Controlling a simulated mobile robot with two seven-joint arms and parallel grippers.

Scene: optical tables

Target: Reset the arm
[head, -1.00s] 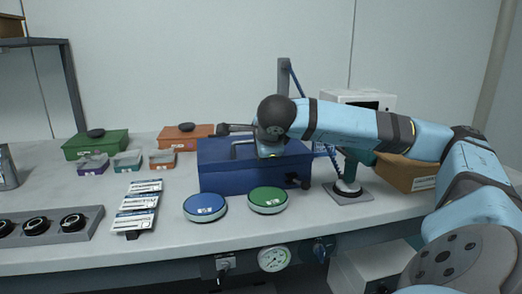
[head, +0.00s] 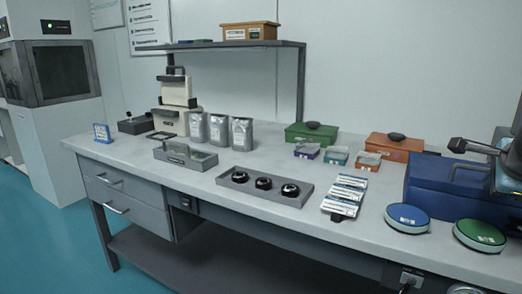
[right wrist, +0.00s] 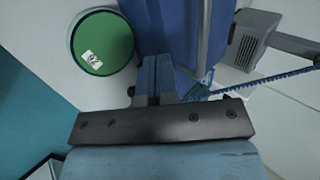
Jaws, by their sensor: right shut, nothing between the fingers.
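My right gripper (right wrist: 155,78) is shut and empty, with its two fingers together in the right wrist view. In the head view only part of it (head: 508,172) shows, at the right edge, in front of the blue box (head: 436,190). The wrist view shows the blue box (right wrist: 180,35) just beyond the fingers; I cannot tell whether they touch it. The rest of the right arm is out of the head view. My left gripper is in neither view.
A green round pad (head: 480,235) and a blue round pad (head: 407,218) lie in front of the box. Label cards (head: 345,195), a tray of black knobs (head: 264,184), small bins (head: 337,156) and silver pouches (head: 241,133) stand on the bench. The left floor (head: 50,220) is clear.

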